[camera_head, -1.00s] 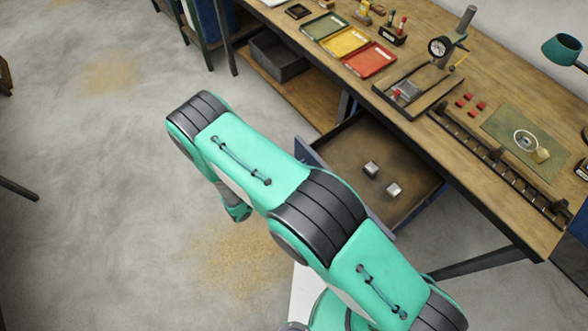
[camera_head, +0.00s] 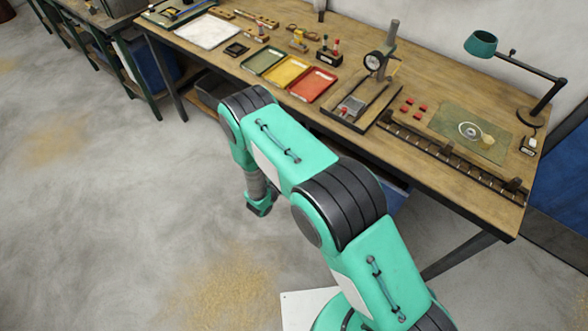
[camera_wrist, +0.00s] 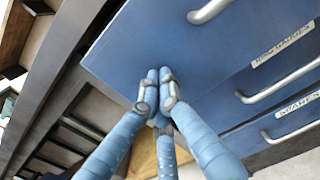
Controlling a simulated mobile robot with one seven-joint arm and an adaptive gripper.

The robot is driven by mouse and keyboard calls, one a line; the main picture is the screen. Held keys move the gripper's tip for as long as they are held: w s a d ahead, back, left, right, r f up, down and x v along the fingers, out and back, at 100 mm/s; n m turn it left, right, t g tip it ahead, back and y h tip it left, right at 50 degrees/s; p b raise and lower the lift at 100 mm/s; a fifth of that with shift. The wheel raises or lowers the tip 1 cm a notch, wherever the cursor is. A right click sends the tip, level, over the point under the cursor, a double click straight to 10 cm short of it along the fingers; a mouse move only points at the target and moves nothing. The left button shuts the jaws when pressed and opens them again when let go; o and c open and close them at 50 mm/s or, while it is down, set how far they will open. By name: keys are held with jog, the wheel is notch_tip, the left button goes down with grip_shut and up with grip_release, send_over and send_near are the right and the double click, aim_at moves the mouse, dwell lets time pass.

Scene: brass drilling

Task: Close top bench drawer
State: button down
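In the wrist view, the blue top drawer front (camera_wrist: 150,38) with its metal handle (camera_wrist: 208,10) fills the upper middle. My gripper (camera_wrist: 158,76) has its fingers together and empty, tips at or very near this front, to the left of the handle; contact cannot be told for sure. In the head view, the drawer's open inside is not visible. My arm hides much of the area under the bench (camera_head: 440,100), so I cannot tell whether the drawer is fully flush.
Two lower drawers with handles (camera_wrist: 280,85) and labels lie at the right of the wrist view. Colored trays (camera_head: 312,84), a dial gauge stand (camera_head: 376,62) and a lamp (camera_head: 481,44) stand on the bench. The floor (camera_head: 110,220) to the left is open.

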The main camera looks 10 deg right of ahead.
jog(key=x, duration=0.4)
jog(key=shift+w+d, duration=0.35)
jog(key=shift+r, duration=0.1)
jog(key=p+v, duration=0.1)
jog(key=v, duration=1.3)
dwell(0.7)
